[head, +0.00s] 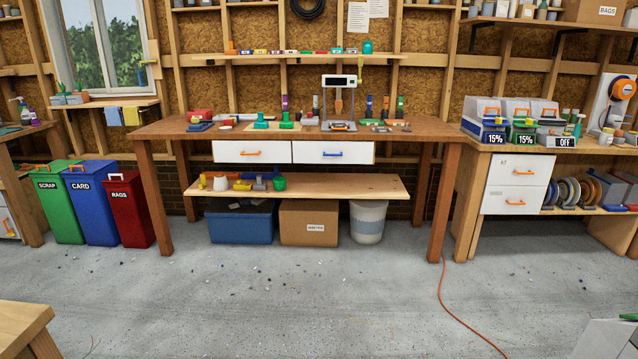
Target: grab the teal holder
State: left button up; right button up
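Several teal or green pieces show in the head view, and I cannot tell for sure which is the holder. A small upright teal piece (261,121) stands on the wooden workbench (160,128), left of the printer. A rounded teal piece (367,47) sits on the wall shelf above. A green cup-like piece (279,184) stands on the bench's lower shelf (345,187). All are small at this distance. Neither of my grippers is in view.
A small printer (339,100) stands mid-bench, with tools and coloured parts around it. Bins (90,205) stand left, and a drawer bench (515,185) right. An orange cord (450,308) crosses the floor. A wooden corner (20,325) juts in lower left. The middle floor is open.

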aim_at(257, 125)
jog(key=i+u, duration=0.15)
jog(key=i, duration=0.4)
jog(key=i+l+u, duration=0.1)
jog(key=i, duration=0.4)
jog(key=i+l+u, duration=0.15)
jog(key=i, duration=0.4)
jog(key=i+l+u, duration=0.1)
jog(key=i+l, duration=0.2)
jog(key=i, duration=0.25)
